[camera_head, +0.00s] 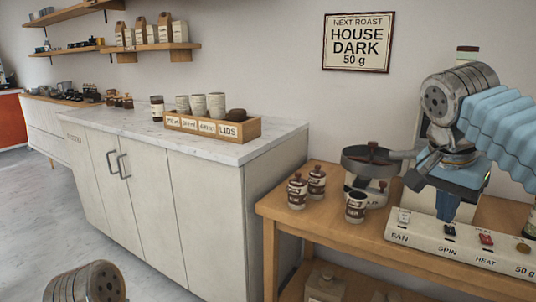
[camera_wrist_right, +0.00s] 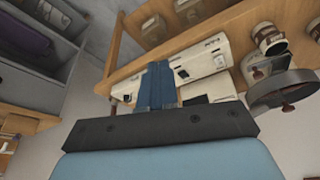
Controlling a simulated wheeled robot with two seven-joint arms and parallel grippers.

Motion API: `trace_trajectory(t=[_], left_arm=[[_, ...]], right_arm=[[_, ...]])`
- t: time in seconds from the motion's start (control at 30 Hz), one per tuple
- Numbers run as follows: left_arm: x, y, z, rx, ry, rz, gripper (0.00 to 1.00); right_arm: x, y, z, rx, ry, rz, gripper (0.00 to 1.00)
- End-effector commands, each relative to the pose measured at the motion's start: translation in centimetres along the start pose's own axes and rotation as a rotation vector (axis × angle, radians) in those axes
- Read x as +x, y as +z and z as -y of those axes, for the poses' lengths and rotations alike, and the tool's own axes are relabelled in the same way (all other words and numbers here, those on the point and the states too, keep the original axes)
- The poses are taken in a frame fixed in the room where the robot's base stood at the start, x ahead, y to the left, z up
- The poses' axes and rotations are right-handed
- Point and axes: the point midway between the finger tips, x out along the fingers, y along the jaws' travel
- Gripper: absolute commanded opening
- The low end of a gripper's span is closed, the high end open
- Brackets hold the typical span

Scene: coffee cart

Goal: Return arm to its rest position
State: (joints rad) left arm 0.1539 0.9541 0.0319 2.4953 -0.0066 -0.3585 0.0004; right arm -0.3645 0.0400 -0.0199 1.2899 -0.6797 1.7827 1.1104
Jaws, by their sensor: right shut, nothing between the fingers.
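My right arm comes in from the right in the head view, with a light blue ribbed sleeve. I cannot tell whether the fingertips touch the panel. Of my left arm only a grey metal joint shows at the bottom left; its gripper is out of view.
A wooden table (camera_head: 275,208) holds several labelled jars (camera_head: 297,192) and a round metal pan (camera_head: 372,160) left of my right gripper. A sign (camera_head: 356,42) hangs on the wall. Floor at left is clear.

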Motion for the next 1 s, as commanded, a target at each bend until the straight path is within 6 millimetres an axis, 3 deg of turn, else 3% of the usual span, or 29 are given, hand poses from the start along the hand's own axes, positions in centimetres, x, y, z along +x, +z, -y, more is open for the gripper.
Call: trace_trajectory(t=[0.27, 0.47, 0.57, 0.67, 0.8, 0.9, 1.0], left_arm=[[0.0, 0.1, 0.0, 0.000, 0.000, 0.001, 0.92], [0.0, 0.1, 0.0, 0.000, 0.000, 0.001, 0.92], [0.0, 0.1, 0.0, 0.000, 0.000, 0.001, 0.92], [0.0, 0.1, 0.0, 0.000, 0.000, 0.001, 0.92], [0.0, 0.1, 0.0, 0.000, 0.000, 0.001, 0.92], [0.0, 0.1, 0.0, 0.000, 0.000, 0.001, 0.92], [0.0, 0.1, 0.0, 0.000, 0.000, 0.001, 0.92]], right_arm=[[4.3, 1.3, 4.2, -0.136, -0.020, 0.021, 0.00], [10.1, 3.6, 8.6, -0.295, -0.055, 0.063, 0.00], [14.1, 5.6, 11.1, -0.390, -0.084, 0.100, 0.00], [19.8, 8.8, 13.5, -0.505, -0.127, 0.159, 0.00], [29.6, 15.9, 15.6, -0.662, -0.226, 0.280, 0.00], [36.2, 21.9, 15.3, -0.732, -0.313, 0.366, 0.00], [41.8, 28.2, 13.3, -0.764, -0.398, 0.439, 0.00]])
